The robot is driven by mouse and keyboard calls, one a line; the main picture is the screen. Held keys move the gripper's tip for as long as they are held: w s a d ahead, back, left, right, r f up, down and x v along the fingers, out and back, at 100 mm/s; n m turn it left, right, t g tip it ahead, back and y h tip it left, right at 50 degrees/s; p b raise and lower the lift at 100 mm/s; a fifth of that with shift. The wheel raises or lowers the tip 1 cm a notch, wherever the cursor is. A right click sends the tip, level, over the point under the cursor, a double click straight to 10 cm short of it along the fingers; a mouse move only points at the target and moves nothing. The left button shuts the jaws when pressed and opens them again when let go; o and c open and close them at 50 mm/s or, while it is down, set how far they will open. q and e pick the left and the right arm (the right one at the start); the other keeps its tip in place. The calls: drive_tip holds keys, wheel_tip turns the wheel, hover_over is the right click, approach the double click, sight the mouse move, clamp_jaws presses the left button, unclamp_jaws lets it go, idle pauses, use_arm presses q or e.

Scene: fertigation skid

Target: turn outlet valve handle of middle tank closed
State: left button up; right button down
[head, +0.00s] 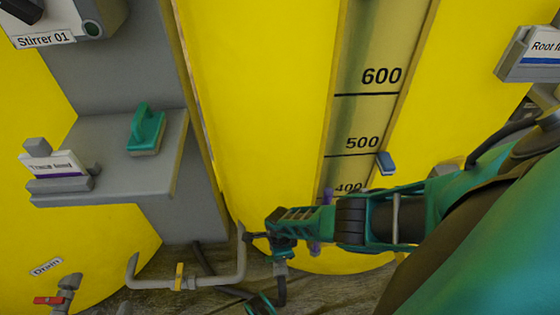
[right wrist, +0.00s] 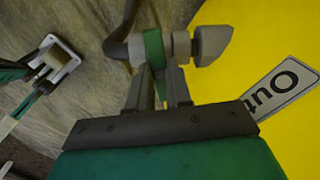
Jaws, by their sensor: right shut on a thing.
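The middle tank (head: 262,100) is large and yellow, with a level scale. Its outlet valve (right wrist: 180,47) shows in the right wrist view as grey pipe parts with a rounded end, on a dark hose. My right gripper (right wrist: 160,82) is shut on this handle, with one dark finger on each side. In the head view my right gripper (head: 254,237) is low in front of the tank and hides most of the valve.
A grey shelf (head: 105,185) at left carries a teal-handled tool (head: 146,128) and a labelled block (head: 58,172). A grey pipe with a yellow handle (head: 179,276) runs low beside my gripper. A red-handled drain valve (head: 52,300) is at lower left.

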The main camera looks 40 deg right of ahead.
drive_tip(key=shift+m, duration=0.9)
drive_tip(key=c, duration=1)
unclamp_jaws()
drive_tip(key=shift+c, duration=0.2)
drive_tip(key=shift+r, duration=0.1)
